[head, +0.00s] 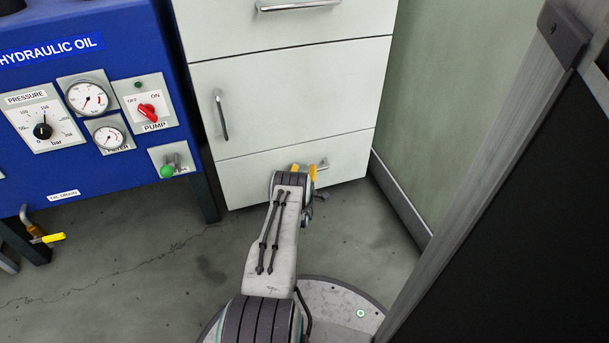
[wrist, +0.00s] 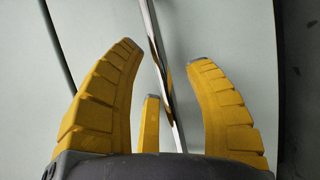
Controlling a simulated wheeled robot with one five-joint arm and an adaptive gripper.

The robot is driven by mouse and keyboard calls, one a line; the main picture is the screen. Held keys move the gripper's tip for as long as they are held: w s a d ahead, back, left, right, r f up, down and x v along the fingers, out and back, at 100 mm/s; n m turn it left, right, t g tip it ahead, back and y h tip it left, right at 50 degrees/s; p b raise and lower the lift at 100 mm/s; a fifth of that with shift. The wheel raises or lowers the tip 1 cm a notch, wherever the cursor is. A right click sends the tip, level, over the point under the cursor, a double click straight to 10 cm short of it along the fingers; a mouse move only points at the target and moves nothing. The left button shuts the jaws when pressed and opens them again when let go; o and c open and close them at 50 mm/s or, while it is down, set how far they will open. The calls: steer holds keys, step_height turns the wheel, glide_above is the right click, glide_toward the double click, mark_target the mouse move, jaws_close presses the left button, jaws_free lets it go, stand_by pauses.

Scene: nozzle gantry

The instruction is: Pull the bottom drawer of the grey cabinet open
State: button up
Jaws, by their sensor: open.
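The grey cabinet (head: 290,100) stands against the back wall. Its bottom drawer (head: 240,182) looks shut, with its front level with the door above. The drawer's metal bar handle (head: 322,165) shows just right of my gripper (head: 304,170), partly hidden behind it. In the wrist view the handle (wrist: 160,60) runs down between the yellow fingers of my gripper (wrist: 165,55). The fingers stand open on either side of the handle, with visible gaps. The lower end of the handle is hidden behind the gripper.
A blue hydraulic oil unit (head: 90,130) stands left of the cabinet, with a yellow-handled valve (head: 50,238) low down. A dark panel with a metal frame (head: 500,150) is close on the right. Bare concrete floor (head: 150,270) lies in front.

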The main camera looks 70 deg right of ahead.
steer(key=shift+o, duration=0.2)
steer(key=shift+d, duration=0.15)
jaws_close()
stand_by(0.3)
